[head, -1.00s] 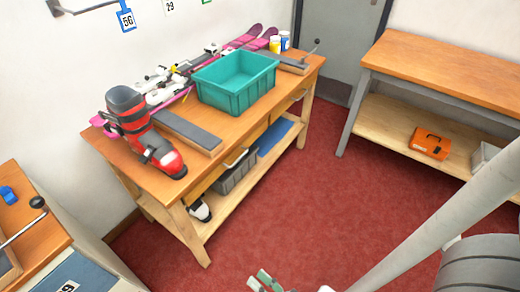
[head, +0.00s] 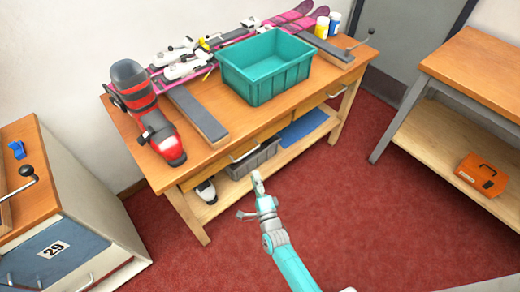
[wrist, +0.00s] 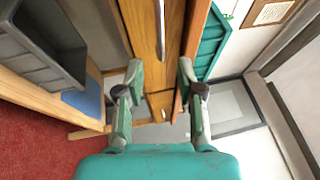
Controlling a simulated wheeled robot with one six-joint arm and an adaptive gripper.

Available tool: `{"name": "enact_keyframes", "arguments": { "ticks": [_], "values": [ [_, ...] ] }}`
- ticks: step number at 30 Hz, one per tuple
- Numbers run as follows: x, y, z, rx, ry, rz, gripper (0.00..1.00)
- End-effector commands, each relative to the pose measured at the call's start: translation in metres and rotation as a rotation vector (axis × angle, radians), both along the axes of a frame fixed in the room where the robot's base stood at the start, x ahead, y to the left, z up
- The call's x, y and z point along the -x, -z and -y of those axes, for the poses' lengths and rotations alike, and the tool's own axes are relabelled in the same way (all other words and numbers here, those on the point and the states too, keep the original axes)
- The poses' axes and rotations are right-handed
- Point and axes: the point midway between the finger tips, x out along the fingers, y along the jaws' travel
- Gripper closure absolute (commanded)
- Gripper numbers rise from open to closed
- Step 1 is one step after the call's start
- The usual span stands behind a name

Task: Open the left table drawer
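The wooden table has two drawers under its top. The left drawer (head: 215,172) looks shut, its front flush under the table edge, with a pale bar handle (head: 244,152). My gripper (head: 257,174) is in front of the table, just below and right of that handle in the head view. In the wrist view my gripper (wrist: 160,68) is open and empty, its fingers apart on either side of the drawer fronts. The left drawer's handle shows in the wrist view (wrist: 161,30) as a thin strip above the fingertips. The gripper appears apart from it.
On the table (head: 225,145) stand a teal bin (head: 265,85), a ski boot (head: 150,120) and skis (head: 215,50). A grey crate (head: 252,160) sits on the lower shelf. A cabinet (head: 80,230) stands at left, another bench (head: 480,70) at right. Red floor in front is clear.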

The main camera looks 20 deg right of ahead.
Motion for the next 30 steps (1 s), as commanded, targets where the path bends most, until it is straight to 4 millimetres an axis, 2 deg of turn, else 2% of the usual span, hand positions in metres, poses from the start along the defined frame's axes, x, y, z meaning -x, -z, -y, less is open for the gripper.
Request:
{"name": "enact_keyframes", "arguments": {
  "ticks": [5,18,24,30],
  "values": [
    [-0.017,-0.004,0.001,-0.004,0.000,0.002,0.63],
    [-0.087,-0.017,0.008,-0.003,0.001,0.001,0.63],
    [-0.103,-0.019,0.009,-0.002,0.000,0.000,0.63],
    [-0.105,-0.019,0.009,-0.001,0.000,-0.001,0.63]
  ]
}}
